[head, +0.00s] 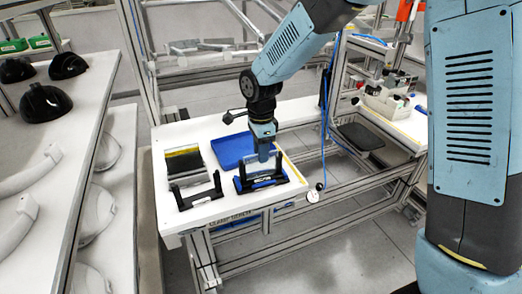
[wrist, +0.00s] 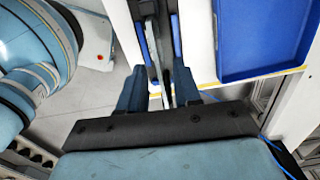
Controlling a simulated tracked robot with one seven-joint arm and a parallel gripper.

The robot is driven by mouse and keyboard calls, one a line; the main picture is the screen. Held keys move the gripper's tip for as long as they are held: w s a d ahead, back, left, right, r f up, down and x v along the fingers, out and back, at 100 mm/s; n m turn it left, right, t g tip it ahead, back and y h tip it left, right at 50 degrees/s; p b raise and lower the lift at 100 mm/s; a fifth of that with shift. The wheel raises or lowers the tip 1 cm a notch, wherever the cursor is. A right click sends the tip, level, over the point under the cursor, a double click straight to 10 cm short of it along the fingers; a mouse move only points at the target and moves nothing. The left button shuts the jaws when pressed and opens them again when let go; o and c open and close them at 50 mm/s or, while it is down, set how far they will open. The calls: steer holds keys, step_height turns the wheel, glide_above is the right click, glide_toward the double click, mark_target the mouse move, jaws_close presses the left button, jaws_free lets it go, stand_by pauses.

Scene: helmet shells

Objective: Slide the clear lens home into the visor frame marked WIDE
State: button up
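The clear lens (head: 273,160) is a pale see-through plate, upright at the right-hand visor frame (head: 282,180), a dark frame with blue along its base. My gripper (head: 263,158) points down over that frame, its fingers on either side of the lens. The wrist view shows my gripper (wrist: 160,72) with a thin upright plate running between the two dark fingers; it looks shut on the lens. How deep the lens sits in the frame is hidden. A second dark visor frame (head: 197,198) stands empty to the left. The pale labels on the frames are too small to read.
A blue tray (head: 219,148), seemingly empty, lies behind the right-hand frame; it also shows in the wrist view (wrist: 225,40). A dark, yellow-edged panel (head: 184,162) lies at the back left. Shelves with black helmet shells (head: 45,103) stand left of the white table.

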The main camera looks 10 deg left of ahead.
step_height(320, 180, up, 14)
steer(key=shift+f, duration=0.15)
stand_by(0.5)
steer(key=shift+d, duration=0.1)
steer(key=s+d+r+n+t, duration=0.1)
steer(key=s+d+r+n, duration=0.15)
steer(key=d, duration=0.45)
steer(key=s+d+r+n+t, duration=0.1)
steer(key=d+r, duration=0.2)
steer(key=d, duration=0.4)
steer(key=s+d+r+n+t, duration=0.1)
steer(key=s+d+r+n, duration=0.15)
steer(key=d, duration=0.35)
steer(key=s+d+n+t, duration=0.2)
steer(key=s+d+n, duration=0.4)
steer(key=s+d, duration=0.5)
steer(key=d, duration=0.3)
steer(key=shift+s+d+r+t, duration=0.15)
steer(key=shift+s+d+t, duration=0.15)
steer(key=shift+s, duration=0.1)
